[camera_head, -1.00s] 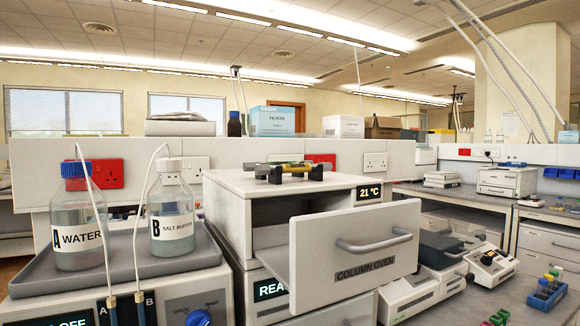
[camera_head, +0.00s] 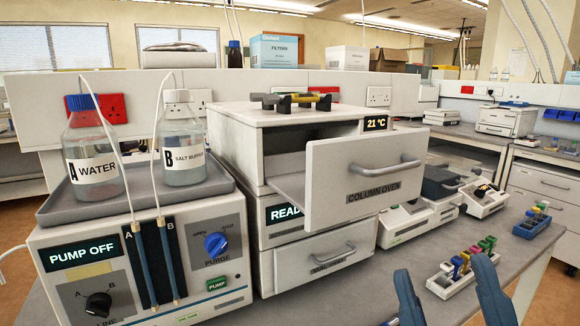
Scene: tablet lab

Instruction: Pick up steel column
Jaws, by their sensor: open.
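A dark rack (camera_head: 270,103) lies on top of the white column oven (camera_head: 235,122). Slim columns rest in it; a yellow-olive one (camera_head: 322,98) shows on the right, and a greyer length lies beside it. At this size I cannot tell for sure which is the steel column. The oven's drawer (camera_head: 340,185), labelled COLUMN OVEN, is pulled out, and its inside is mostly hidden. My gripper (camera_head: 440,265) shows two blue-grey fingers at the lower right, spread wide and empty. It is low and well to the right of the oven top.
A pump unit (camera_head: 75,285) reading PUMP OFF stands left, with bottles WATER (camera_head: 92,185) and SALT BUFFER (camera_head: 183,158) on its tray. A block of coloured pieces (camera_head: 440,285) is by my fingers. Small instruments (camera_head: 405,225) stand right of the oven.

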